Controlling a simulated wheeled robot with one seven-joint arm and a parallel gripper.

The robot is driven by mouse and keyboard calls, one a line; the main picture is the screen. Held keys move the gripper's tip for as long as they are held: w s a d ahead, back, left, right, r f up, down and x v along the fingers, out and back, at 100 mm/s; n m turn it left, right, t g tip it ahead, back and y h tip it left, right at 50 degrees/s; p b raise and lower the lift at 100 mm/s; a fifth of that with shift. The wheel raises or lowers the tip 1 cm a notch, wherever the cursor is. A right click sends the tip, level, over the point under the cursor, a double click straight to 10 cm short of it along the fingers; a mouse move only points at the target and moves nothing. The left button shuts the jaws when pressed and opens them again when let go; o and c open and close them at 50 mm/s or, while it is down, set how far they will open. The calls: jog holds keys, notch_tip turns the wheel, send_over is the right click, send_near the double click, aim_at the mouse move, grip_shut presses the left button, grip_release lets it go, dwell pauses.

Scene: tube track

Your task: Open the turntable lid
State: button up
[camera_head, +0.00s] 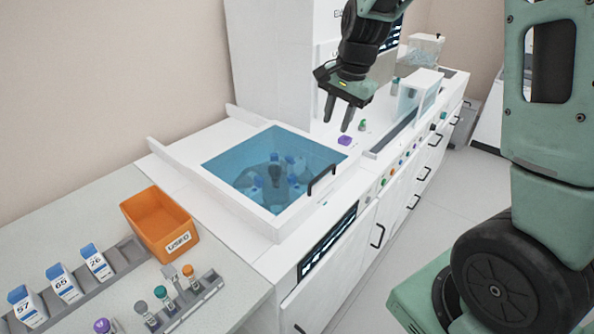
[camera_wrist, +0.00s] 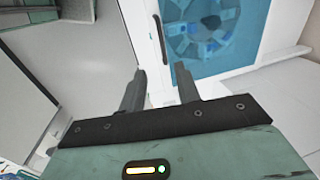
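The turntable lid (camera_head: 232,163) is a blue see-through panel in a white frame, lying closed over the turntable, with several blue-capped tubes showing beneath it. Its black handle (camera_head: 321,180) is on the lid's right edge. My gripper (camera_head: 338,112) is open and empty, above and behind the lid, apart from the handle. In the wrist view, my gripper's two fingers (camera_wrist: 160,82) are spread with nothing between them. The handle (camera_wrist: 160,38) shows ahead of the fingertips, and the blue lid panel (camera_wrist: 235,52) lies to the right of it.
An orange bin (camera_head: 160,226) labelled USED stands left of the machine. Tube racks (camera_head: 186,302) and numbered white-and-blue boxes (camera_head: 63,284) are at the lower left. A small purple-capped item (camera_head: 344,141) sits behind the lid. Open floor (camera_head: 440,190) lies right of the cabinets.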

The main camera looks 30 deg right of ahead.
aim_at(321, 174)
jog(key=w+f+p, duration=0.1)
jog(key=f, duration=0.4)
jog(key=w+f+p, duration=0.1)
jog(key=f, duration=0.5)
jog(key=w+f+p, duration=0.1)
jog(key=f, duration=0.5)
jog(key=shift+w+a+f, duration=0.1)
jog(key=shift+w+a, duration=0.2)
grip_shut()
